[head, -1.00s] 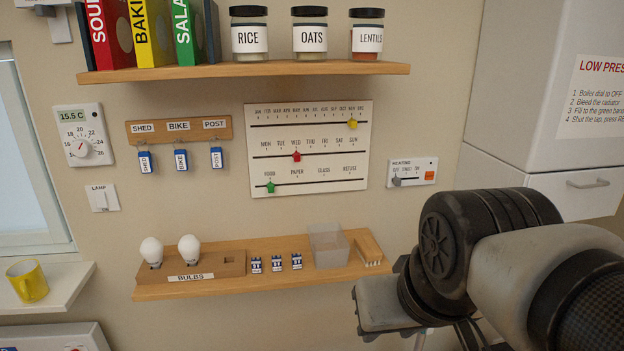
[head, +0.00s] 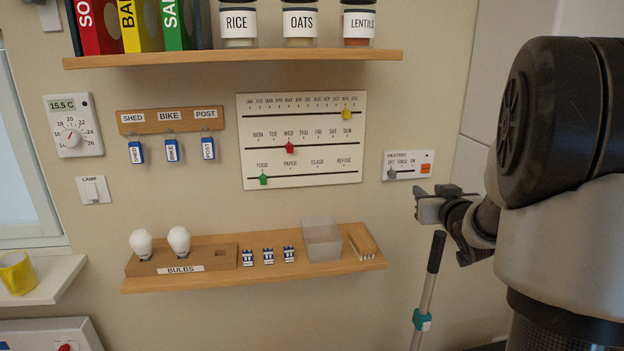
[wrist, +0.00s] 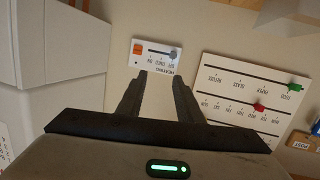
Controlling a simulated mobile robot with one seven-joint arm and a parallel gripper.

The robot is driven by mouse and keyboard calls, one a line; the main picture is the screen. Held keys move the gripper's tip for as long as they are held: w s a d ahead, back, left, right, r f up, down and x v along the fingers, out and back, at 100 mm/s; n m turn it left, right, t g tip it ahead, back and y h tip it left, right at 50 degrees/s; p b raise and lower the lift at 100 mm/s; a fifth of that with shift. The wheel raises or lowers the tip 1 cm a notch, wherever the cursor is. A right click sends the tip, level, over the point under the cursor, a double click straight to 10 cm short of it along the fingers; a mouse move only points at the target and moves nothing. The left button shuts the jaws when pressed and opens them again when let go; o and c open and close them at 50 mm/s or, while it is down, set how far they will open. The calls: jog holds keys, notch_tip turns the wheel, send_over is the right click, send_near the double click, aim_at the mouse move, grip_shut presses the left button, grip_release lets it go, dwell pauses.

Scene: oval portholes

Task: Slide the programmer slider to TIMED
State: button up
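The programmer is a small white panel (head: 411,177) marked HEATING on the wall, right of the calendar board. Its scale reads OFF, TIMED, ON, with an orange patch at the right end. The grey slider knob (head: 391,173) stands at the left end of its slot, at OFF. In the wrist view the panel (wrist: 138,58) appears upside down, with the knob (wrist: 173,54) at its right end. My gripper (head: 428,204) is just below and right of the panel, apart from it. In the wrist view my gripper (wrist: 160,79) is open and empty, its fingers pointing toward the panel.
A calendar board (head: 300,183) with coloured sliders hangs left of the panel. Below is a wooden shelf (head: 215,279) with bulbs, small packs and a clear bin (head: 322,240). A pole (head: 428,290) stands below my gripper. A white cabinet (wrist: 62,50) is beside the panel.

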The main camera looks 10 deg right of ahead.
notch_tip(320, 180, down, 4)
jog(key=w+d+n+t+y, duration=0.1)
jog(key=w+t+y, duration=0.1)
jog(key=y+p, duration=0.1)
jog(key=p, duration=0.2)
send_near(394, 175)
jog(key=shift+n, duration=0.3)
jog(key=w, duration=0.8)
jog(key=shift+w+a+f, duration=0.1)
jog(key=shift+f, duration=0.1)
grip_shut()
